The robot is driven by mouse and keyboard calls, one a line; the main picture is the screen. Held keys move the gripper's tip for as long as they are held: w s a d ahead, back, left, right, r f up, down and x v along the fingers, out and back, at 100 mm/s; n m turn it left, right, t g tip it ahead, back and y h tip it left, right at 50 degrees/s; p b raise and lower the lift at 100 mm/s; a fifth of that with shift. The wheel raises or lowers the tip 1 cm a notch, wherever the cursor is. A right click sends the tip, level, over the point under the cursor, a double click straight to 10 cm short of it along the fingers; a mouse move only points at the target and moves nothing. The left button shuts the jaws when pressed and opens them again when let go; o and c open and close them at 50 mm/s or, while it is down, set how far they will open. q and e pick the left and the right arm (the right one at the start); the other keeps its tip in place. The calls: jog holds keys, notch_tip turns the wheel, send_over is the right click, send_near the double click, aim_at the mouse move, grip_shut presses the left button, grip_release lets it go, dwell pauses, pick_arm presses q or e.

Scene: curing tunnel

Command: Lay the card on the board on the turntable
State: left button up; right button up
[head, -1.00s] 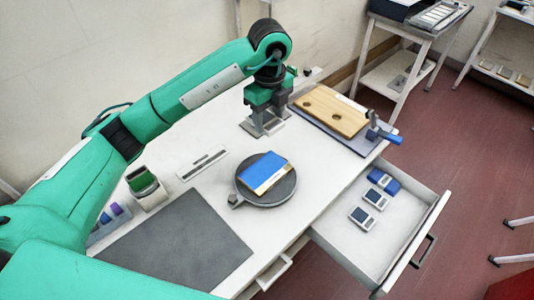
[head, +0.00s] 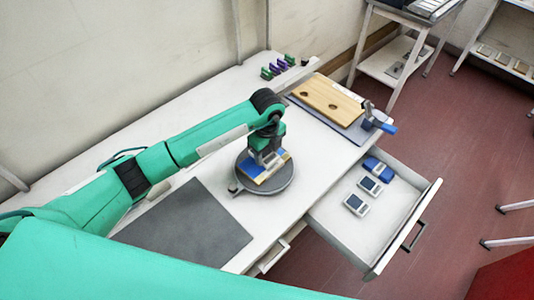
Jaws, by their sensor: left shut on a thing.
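The turntable (head: 281,185) is a dark round disc on the white bench. The board (head: 277,177), blue with a tan strip along its edge, lies on it. My left gripper (head: 264,166) is right over the board, pointing down, shut on a thin, pale thing that I take for the card. The fingers and wrist hide most of the card and part of the board. I cannot tell whether the card touches the board. My right gripper is not in view.
A dark grey mat (head: 185,228) lies front left. A wooden plate with holes (head: 326,98) and a blue-handled clamp (head: 377,120) are at the back right. The open drawer (head: 395,205) holds small devices (head: 369,186). Small green and purple pieces (head: 276,68) stand at the back.

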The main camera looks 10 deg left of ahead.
pick_arm(q)
jog(key=shift+f, duration=0.9)
jog(key=shift+f, duration=0.2)
jog(key=o, duration=1)
jog(key=shift+c, duration=0.2)
